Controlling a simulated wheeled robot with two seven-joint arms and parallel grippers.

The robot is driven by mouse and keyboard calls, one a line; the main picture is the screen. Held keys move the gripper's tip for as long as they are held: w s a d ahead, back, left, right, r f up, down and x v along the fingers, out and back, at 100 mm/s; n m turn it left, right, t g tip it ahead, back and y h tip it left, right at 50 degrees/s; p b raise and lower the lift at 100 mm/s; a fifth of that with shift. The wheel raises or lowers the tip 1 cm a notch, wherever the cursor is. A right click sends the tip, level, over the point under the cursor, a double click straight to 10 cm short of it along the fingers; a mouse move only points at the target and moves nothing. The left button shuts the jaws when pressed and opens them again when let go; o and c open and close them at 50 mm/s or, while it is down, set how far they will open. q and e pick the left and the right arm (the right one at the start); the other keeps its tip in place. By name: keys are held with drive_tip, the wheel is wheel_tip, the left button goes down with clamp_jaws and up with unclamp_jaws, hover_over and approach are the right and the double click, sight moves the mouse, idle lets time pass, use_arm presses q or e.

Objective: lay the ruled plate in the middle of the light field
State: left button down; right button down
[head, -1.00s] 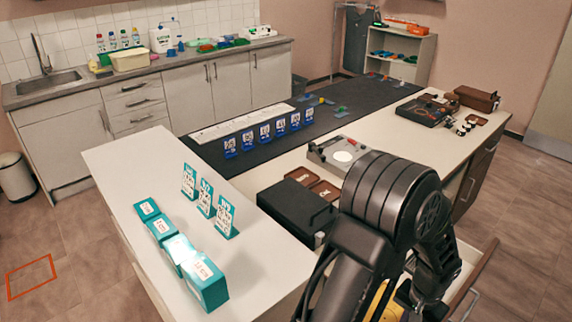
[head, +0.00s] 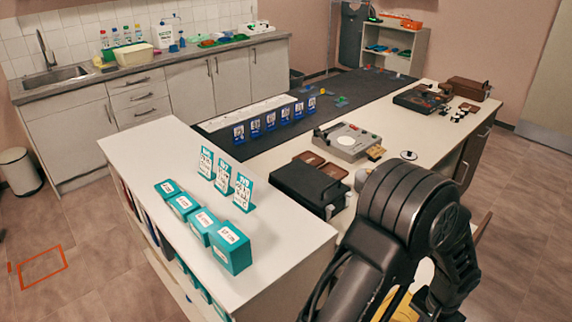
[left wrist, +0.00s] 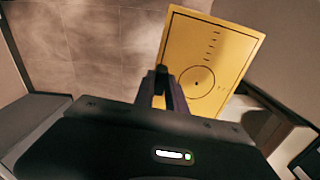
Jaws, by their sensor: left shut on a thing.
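The ruled plate (left wrist: 210,64) is yellow, with a black circle, a centre dot and a row of tick marks. In the left wrist view it lies at an angle just beyond my left gripper (left wrist: 162,78), which is shut on its near edge. A grey device (head: 347,141) with a pale round disc stands on the counter. I cannot tell which surface is the light field.
Several teal boxes (head: 230,248) and upright teal cards (head: 222,176) stand on the near white counter (head: 150,150). A black case (head: 308,187) and brown trays (head: 333,171) lie close to my arm. Blue cards (head: 271,121) line the dark mat (head: 345,95). Floor at left is largely clear.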

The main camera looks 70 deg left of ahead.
use_arm(q)
drive_tip(key=w+d+f+m, duration=0.2)
drive_tip(key=w+d, duration=0.1)
drive_tip(key=d, duration=0.6)
wheel_tip(320, 180, down, 10)
drive_tip(key=b, duration=1)
drive_tip(key=shift+a+r, duration=0.25)
drive_tip(key=shift+a, duration=0.1)
drive_tip(key=shift+w, duration=0.1)
